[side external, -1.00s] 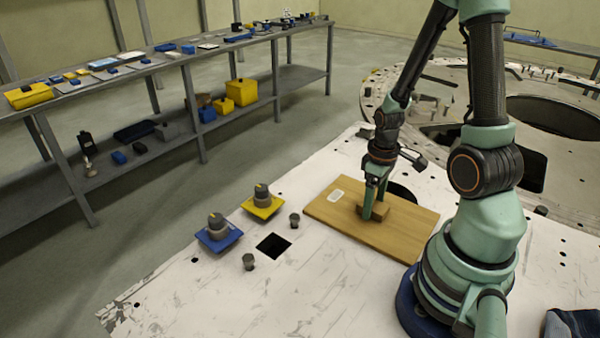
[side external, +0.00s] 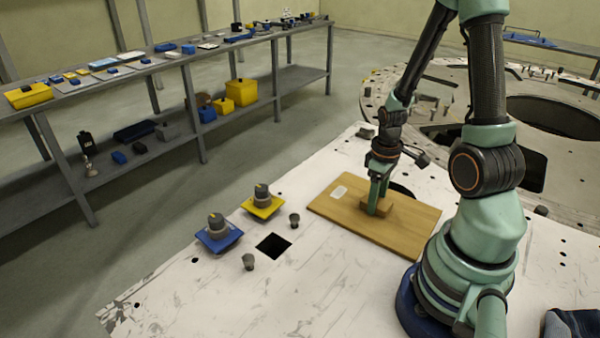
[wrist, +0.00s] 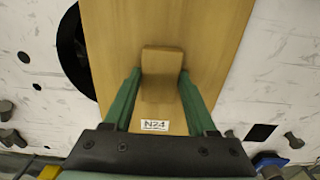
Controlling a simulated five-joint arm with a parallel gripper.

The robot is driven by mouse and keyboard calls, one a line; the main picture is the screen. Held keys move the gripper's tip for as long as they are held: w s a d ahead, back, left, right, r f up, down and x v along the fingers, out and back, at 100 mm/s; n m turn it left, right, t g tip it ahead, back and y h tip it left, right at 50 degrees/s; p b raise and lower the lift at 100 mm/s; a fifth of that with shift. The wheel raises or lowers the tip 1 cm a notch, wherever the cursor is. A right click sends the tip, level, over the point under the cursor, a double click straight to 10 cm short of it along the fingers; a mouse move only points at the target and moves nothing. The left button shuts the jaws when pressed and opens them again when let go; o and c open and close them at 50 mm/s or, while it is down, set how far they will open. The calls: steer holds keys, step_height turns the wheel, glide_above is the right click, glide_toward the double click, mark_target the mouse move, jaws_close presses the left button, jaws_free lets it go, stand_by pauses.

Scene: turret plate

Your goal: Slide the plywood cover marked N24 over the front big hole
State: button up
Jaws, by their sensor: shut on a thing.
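The plywood cover (side external: 340,224) lies flat on the white plate. Its N24 label shows in the wrist view (wrist: 155,125). A wooden block handle (wrist: 162,75) stands on the cover. My gripper (side external: 377,208) is shut on that block, with a finger on each side in the wrist view (wrist: 160,88). A big dark round hole (side external: 401,190) shows past the cover's far edge, beside my gripper. In the wrist view the hole (wrist: 72,50) shows along the cover's left edge; the cover hides part of it.
A small square hole (side external: 273,246) and two grey plugs (side external: 249,262) are left of the cover. Knobbed blue (side external: 218,238) and yellow (side external: 262,207) pieces stand farther left. The plate's front is mostly clear. A large ring structure (side external: 450,85) lies behind.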

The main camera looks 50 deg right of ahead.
steer(key=shift+d, duration=3.15)
steer(key=o, duration=1.4)
steer(key=shift+r, duration=0.1)
step_height(320, 180, up, 7)
